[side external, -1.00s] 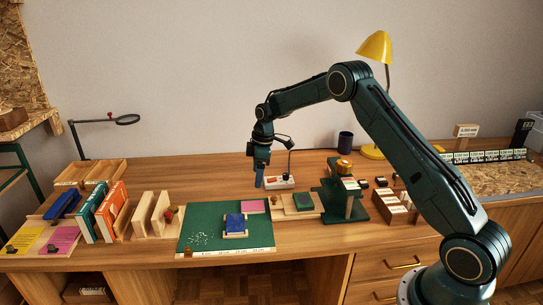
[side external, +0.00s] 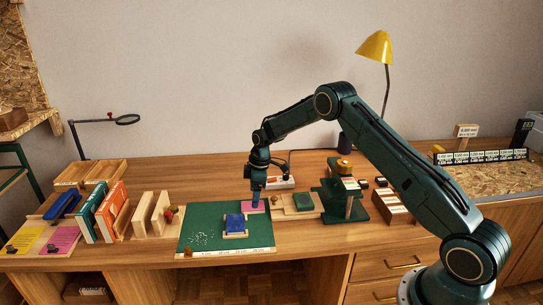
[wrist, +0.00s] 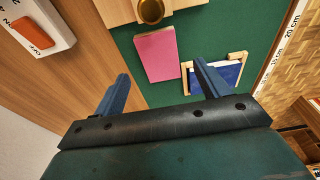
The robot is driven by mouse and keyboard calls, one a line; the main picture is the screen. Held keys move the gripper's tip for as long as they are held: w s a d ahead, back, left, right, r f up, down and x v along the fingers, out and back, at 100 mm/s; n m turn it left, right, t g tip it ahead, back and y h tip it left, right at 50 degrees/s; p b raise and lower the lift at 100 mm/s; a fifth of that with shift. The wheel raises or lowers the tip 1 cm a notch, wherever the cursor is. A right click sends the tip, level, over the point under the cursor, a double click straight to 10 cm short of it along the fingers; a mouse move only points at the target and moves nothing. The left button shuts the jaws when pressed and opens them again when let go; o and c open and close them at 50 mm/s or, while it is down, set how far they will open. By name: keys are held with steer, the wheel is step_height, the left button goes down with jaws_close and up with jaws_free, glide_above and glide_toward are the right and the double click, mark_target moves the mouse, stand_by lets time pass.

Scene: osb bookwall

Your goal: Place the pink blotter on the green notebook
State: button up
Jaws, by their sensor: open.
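The pink blotter (side external: 250,207) lies flat on the green cutting mat (side external: 205,217). In the wrist view the whole pink blotter (wrist: 156,54) shows just beyond my fingertips. My gripper (side external: 256,203) is open and empty, pointing down close above the blotter; its two blue fingers (wrist: 161,74) are spread apart in the wrist view. A small green block-like item, which looks like the green notebook (side external: 304,201), lies on a wooden board (side external: 291,210) right of the mat. It is not visible in the wrist view.
A blue item (side external: 235,221) sits in a wooden frame beside the blotter. A brass knob (wrist: 150,10) stands on the board's edge. A power strip (side external: 282,183) lies behind; a dark green stand (side external: 349,205) is on the right. Wooden uprights (side external: 150,214) stand left of the mat.

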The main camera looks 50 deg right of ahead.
steer(key=shift+w+a+f, duration=0.1)
steer(key=shift+f, duration=0.9)
steer(key=shift+w+a+f, duration=0.1)
steer(key=shift+f, duration=0.85)
steer(key=shift+c, duration=0.2)
steer(key=c, duration=1.1)
steer(key=shift+r, duration=0.1)
step_height(320, 180, up, 20)
